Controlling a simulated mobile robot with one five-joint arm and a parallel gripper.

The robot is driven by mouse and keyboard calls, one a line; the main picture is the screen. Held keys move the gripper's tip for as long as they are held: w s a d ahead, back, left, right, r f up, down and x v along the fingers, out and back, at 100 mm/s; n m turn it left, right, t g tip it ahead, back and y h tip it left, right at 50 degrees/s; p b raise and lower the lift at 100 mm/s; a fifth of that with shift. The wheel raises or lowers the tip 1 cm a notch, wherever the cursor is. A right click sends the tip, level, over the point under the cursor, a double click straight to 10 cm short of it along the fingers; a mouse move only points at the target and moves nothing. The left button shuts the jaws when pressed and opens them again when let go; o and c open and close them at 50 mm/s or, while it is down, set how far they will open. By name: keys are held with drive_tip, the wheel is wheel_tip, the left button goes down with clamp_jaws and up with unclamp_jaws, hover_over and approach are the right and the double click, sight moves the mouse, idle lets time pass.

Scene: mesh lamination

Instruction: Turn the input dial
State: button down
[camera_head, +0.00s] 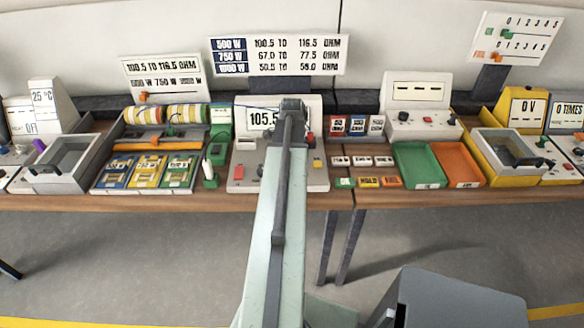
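I cannot tell for certain which control is the input dial. The yellow unit (507,103) at the right has a "0 V" display and a small dark green knob (541,142) below it. The white console (388,95) with a dashed display has a dark knob (404,116) and a red control (428,119) on its front. My arm hides part of the meter. The fingers are too small to tell open from shut.
A green tray (397,174) and an orange tray (441,175) lie right of my arm, with several small labelled blocks beside them. A bath (488,169) stands at the right and another (43,180) at the left. Striped rolls (186,113) stand left of the meter. Floor before the tables is mostly clear.

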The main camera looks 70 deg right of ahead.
drive_tip(key=shift+s, duration=0.1)
idle(0.3)
drive_tip(key=c, duration=0.9)
unclamp_jaws()
wheel_tip(320, 180, up, 8)
drive_tip(key=p, duration=0.8)
drive_tip(key=shift+f, duration=0.1)
